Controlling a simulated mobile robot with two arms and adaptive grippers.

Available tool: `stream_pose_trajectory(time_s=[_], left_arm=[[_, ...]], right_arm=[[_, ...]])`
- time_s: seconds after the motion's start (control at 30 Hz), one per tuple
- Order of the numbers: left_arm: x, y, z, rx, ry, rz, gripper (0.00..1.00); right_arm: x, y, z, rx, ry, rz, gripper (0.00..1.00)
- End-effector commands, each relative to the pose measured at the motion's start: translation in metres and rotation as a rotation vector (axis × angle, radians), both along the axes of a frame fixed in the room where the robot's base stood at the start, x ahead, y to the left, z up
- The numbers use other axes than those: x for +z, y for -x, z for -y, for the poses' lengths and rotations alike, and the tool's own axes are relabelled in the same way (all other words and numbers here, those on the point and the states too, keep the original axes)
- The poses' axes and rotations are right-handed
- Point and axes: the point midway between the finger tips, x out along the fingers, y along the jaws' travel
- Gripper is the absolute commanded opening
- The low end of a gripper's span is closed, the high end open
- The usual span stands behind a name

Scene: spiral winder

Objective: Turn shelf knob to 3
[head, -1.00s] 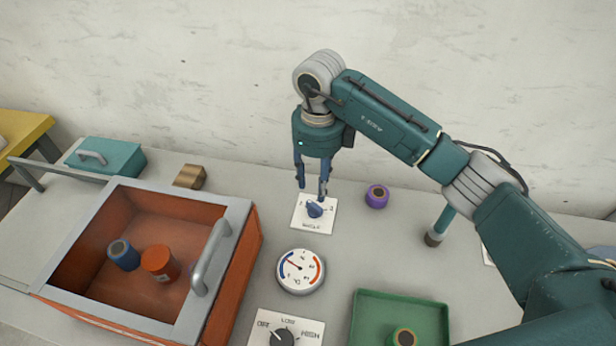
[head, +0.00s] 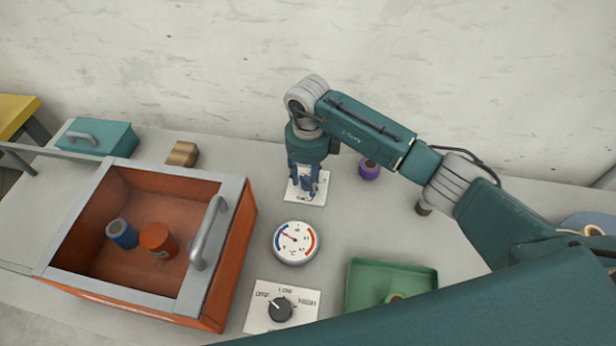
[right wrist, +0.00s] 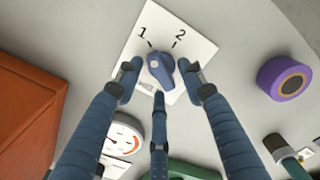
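The blue shelf knob (right wrist: 161,69) sits on a white plate (right wrist: 203,45) on the bench. In the right wrist view the numerals 1 and 2 show on the plate; I see no 3. The knob lies slantwise, its upper-left end roughly toward the 1; its exact setting is hard to tell. My right gripper (head: 307,190) points down at the plate, and its fingers hide most of the knob in the head view. In the right wrist view its fingers (right wrist: 159,75) stand around the knob, with gaps at both sides. My left gripper is not in view.
A dial gauge (head: 296,242) and a second knob plate (head: 258,317) lie in front. An orange box (head: 240,245) with a handle stands left, holding a blue and an orange spool. A purple spool (head: 369,169) and a green tray (head: 432,280) are right.

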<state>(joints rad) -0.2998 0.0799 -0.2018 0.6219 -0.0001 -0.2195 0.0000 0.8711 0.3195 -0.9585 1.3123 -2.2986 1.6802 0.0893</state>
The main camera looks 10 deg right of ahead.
Motion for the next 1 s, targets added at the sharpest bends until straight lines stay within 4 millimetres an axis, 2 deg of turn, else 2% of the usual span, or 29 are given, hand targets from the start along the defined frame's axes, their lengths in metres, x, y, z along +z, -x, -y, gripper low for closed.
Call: stream_pose_trajectory(time_s=[0.17, 0.3, 0.37, 0.67, 1.0], left_arm=[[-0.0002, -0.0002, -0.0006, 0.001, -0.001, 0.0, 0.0], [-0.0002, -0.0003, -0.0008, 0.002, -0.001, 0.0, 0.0], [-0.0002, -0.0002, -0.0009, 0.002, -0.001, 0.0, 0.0], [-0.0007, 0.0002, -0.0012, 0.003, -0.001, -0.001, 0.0], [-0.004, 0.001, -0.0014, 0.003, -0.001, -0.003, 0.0]], right_arm=[[0.0001, -0.0002, -0.0001, 0.0, 0.0, 0.0, 0.38], [0.0003, -0.0002, -0.0001, 0.0, 0.0, 0.0, 0.1], [0.0004, -0.0002, -0.0001, 0.0, 0.0, 0.0, 0.0], [0.0006, -0.0004, -0.0001, -0.021, 0.0, 0.001, 0.0], [0.0005, -0.0012, -0.0013, -0.209, 0.0, 0.001, 0.0]])
